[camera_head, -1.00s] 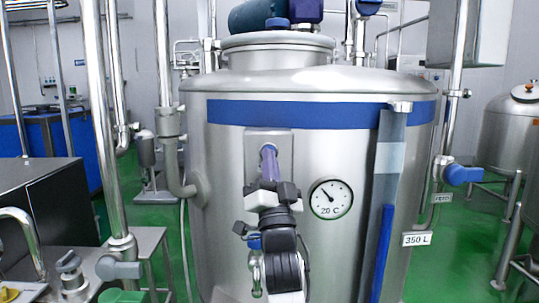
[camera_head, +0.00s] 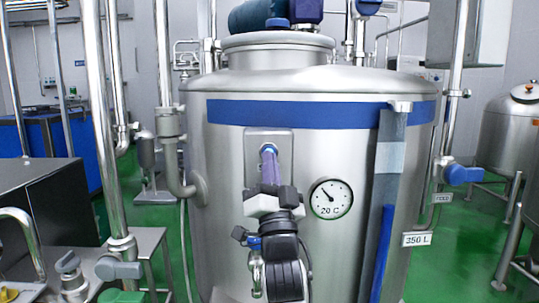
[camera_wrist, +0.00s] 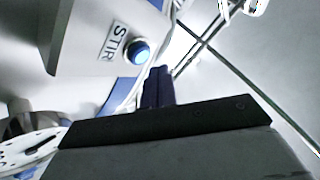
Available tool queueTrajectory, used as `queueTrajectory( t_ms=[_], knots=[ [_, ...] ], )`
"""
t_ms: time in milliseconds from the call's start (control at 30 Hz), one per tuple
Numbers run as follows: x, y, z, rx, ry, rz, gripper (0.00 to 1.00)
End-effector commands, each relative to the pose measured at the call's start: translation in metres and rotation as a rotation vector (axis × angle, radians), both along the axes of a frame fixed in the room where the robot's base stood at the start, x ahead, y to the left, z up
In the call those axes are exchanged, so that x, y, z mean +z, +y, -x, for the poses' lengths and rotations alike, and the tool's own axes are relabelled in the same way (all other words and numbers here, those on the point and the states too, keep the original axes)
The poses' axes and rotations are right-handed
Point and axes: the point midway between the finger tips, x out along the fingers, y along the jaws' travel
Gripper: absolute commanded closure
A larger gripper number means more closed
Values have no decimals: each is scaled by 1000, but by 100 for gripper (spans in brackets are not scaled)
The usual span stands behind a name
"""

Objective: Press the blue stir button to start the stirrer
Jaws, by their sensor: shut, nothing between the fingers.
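The blue stir button (camera_wrist: 138,52) is on a metal panel beside a STIR label (camera_wrist: 113,40), and its face shows a bright cyan-blue glow in the wrist view. In the head view the button (camera_head: 268,148) shows at the top of the panel (camera_head: 284,143) on the steel tank (camera_head: 340,240). My gripper (camera_head: 268,160) is in front of the panel, its fingertips just below the button. In the wrist view the shut, empty fingers (camera_wrist: 158,88) are to the lower right of the button, apart from it in the picture.
A round temperature gauge (camera_head: 331,198) is right of my gripper. A level strip with a blue column (camera_head: 383,250) runs down the tank further right. Pipes and a valve (camera_head: 120,268) stand at the left.

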Motion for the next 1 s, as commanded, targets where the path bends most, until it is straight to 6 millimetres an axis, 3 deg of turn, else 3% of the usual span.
queueTrajectory(
  t_ms=[500, 1000],
  knots=[
    [0, 0, 51, 0, -1, 0, 100],
    [0, 0, 57, 0, -1, -1, 100]
  ],
)
